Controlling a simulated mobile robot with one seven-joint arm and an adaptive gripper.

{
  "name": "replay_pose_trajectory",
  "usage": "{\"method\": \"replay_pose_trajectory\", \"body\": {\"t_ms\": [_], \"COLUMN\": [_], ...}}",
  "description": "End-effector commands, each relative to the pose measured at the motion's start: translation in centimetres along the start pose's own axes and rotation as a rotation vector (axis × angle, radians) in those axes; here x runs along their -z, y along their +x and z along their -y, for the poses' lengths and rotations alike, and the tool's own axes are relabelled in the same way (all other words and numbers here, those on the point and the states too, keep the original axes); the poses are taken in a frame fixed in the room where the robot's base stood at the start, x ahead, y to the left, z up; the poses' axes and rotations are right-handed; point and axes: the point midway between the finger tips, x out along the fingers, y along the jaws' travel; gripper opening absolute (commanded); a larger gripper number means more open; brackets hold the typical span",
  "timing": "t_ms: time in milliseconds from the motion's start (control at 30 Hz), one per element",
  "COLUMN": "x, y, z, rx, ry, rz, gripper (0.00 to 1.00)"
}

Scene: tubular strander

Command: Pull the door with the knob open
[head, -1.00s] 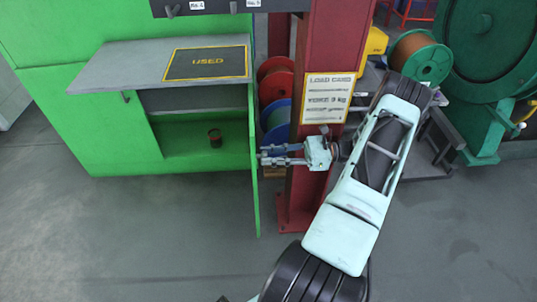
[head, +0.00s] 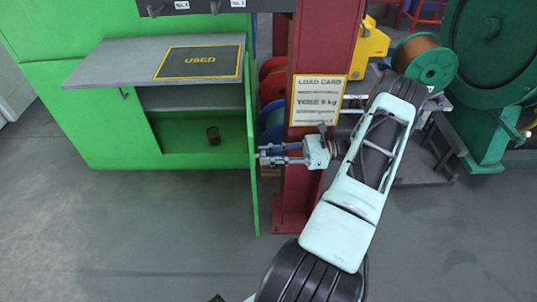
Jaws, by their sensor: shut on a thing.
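The green cabinet (head: 108,134) has its door (head: 252,190) swung well out, seen almost edge-on as a thin green panel. Behind it the cabinet's interior (head: 185,131) shows. My gripper (head: 262,154) is at the right side of the door's edge, pointing left, with its fingertips against the door. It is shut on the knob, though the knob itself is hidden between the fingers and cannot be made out.
A red post with a load card (head: 318,100) stands right behind my gripper. A small dark cup (head: 213,136) sits inside the cabinet. A grey shelf with a "USED" mat (head: 200,62) juts above. Spools (head: 425,61) stand right; the floor in front is clear.

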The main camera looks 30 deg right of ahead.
Motion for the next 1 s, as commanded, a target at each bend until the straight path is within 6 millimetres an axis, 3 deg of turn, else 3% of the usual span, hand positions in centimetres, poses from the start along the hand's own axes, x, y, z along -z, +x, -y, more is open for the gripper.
{"method": "replay_pose_trajectory", "body": {"t_ms": [300, 333, 500, 800, 1000], "x": [0.0, 0.0, 0.0, 0.0, 0.1], "y": [0.0, 0.0, 0.0, -0.2, -2.9], "z": [0.0, 0.0, 0.0, 0.0, 0.1], "rx": [0.0, 0.0, 0.0, 0.001, 0.003], "ry": [0.0, 0.0, 0.0, -0.001, -0.001], "rz": [0.0, 0.0, 0.0, 0.0, 0.0], "gripper": [0.0, 0.23, 0.4, 0.4, 0.4]}}
